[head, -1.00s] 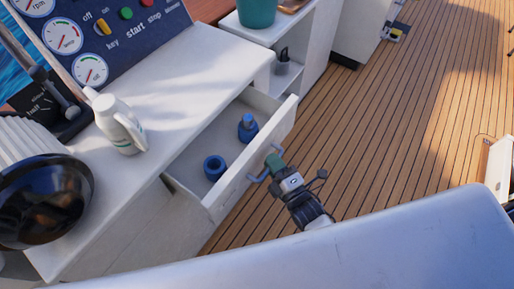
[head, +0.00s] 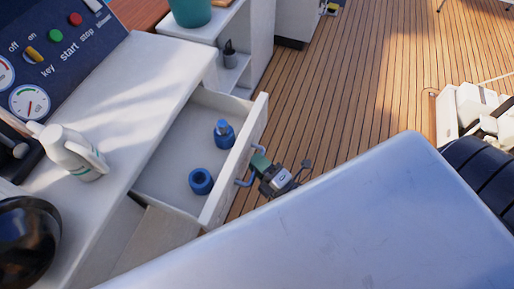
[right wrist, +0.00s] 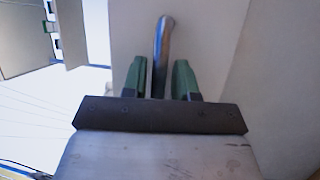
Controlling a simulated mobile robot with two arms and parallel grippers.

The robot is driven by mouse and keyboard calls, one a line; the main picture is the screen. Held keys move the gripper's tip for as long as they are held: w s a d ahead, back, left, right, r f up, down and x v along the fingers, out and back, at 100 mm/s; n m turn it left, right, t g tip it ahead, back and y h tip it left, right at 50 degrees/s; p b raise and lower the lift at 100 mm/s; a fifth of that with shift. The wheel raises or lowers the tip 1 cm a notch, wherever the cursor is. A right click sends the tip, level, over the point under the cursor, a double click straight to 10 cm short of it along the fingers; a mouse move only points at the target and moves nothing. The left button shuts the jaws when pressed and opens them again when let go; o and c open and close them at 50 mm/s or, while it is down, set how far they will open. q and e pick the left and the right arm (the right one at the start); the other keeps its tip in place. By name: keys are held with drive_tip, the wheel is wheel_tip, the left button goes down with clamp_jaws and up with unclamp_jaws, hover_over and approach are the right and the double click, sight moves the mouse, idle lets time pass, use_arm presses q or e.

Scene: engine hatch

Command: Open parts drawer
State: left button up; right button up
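The white parts drawer (head: 240,160) stands pulled out from the white cabinet in the head view. It holds a blue ring-shaped part (head: 201,181) and a blue part with a raised top (head: 223,133). My right gripper (head: 258,165) is at the grey-blue handle (head: 242,180) on the drawer's outer face. My left gripper is not in view.
A white bottle (head: 72,150) stands on the counter (head: 130,75) beside the control panel (head: 60,45). A teal pot (head: 190,10) sits on the shelf unit behind. Wooden deck (head: 350,80) lies open beyond the drawer.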

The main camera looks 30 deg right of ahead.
drive_tip(key=shift+o, duration=0.7)
drive_tip(key=v, duration=1)
drive_tip(key=shift+s+b, duration=0.4)
drive_tip(key=shift+b, duration=0.05)
drive_tip(key=shift+d, duration=0.1)
drive_tip(key=s+d+f+m+g+h+p, duration=0.1)
drive_tip(key=s+f+m+g+h+p, duration=0.15)
drive_tip(key=f+m+g, duration=0.45)
drive_tip(key=s+d+f+m+g+h+p, duration=0.1)
drive_tip(key=s+f+m+g+h+p, duration=0.15)
drive_tip(key=f, duration=0.95)
drive_tip(key=s+f+m+g+p, duration=0.1)
drive_tip(key=s+f+m+g, duration=0.3)
drive_tip(key=s, duration=0.3)
drive_tip(key=s+f+m+g+h+p, duration=0.1)
drive_tip(key=s+f+m+g, duration=0.3)
drive_tip(key=s, duration=0.4)
drive_tip(key=shift+d+f+m+h, duration=0.3)
drive_tip(key=shift+f+m, duration=0.15)
drive_tip(key=shift+m, duration=0.1)
